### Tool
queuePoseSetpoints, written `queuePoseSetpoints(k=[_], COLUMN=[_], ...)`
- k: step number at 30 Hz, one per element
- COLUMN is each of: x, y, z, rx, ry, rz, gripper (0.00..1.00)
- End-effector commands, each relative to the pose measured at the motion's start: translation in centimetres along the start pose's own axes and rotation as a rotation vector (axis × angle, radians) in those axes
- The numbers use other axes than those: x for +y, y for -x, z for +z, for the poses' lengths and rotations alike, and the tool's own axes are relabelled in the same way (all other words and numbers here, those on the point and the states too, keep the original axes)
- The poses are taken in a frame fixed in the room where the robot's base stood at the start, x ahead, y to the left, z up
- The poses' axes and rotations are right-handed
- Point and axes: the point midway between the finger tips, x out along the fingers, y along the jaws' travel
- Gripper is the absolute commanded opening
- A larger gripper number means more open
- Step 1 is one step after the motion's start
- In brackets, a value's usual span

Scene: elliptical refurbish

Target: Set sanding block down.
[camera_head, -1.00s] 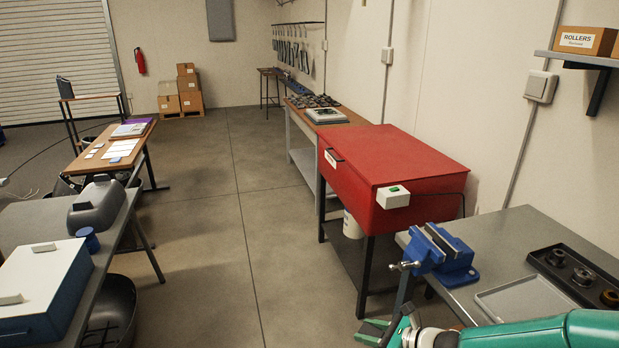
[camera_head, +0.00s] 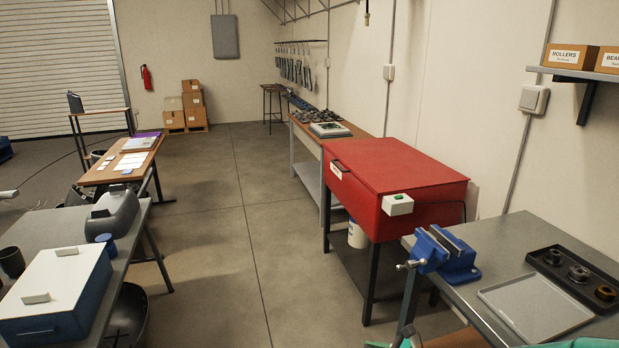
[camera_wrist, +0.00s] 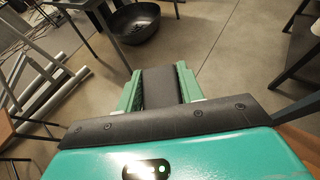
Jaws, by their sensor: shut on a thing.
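In the wrist view, the sanding block (camera_wrist: 161,87) is a dark grey-brown block between the two green fingers of my gripper (camera_wrist: 160,80). My gripper is shut on it and holds it in the air above the concrete floor. The near end of the block is hidden by the gripper's body. In the head view, only slivers of my arm and gripper show at the bottom edge, and the block cannot be made out there.
A grey bench at right bears a blue vise (camera_head: 445,253), an empty grey tray (camera_head: 535,303) and a black tray (camera_head: 552,262) with rollers. A red cabinet (camera_head: 400,180) stands behind it. A left bench carries a white-topped blue box (camera_head: 60,290). The aisle floor (camera_head: 215,240) is clear.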

Motion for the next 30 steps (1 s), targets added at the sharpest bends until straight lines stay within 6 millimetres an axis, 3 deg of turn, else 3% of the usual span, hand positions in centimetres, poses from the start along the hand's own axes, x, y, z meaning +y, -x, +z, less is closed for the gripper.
queuePoseSetpoints(k=[19, 30], x=[3.2, 3.8], y=[-2.4, -3.9], z=[-6.6, -9.9], rx=[-0.008, -0.007], ry=[-0.021, -0.069], rz=[-0.038, -0.157], gripper=[0.15, 0.15])
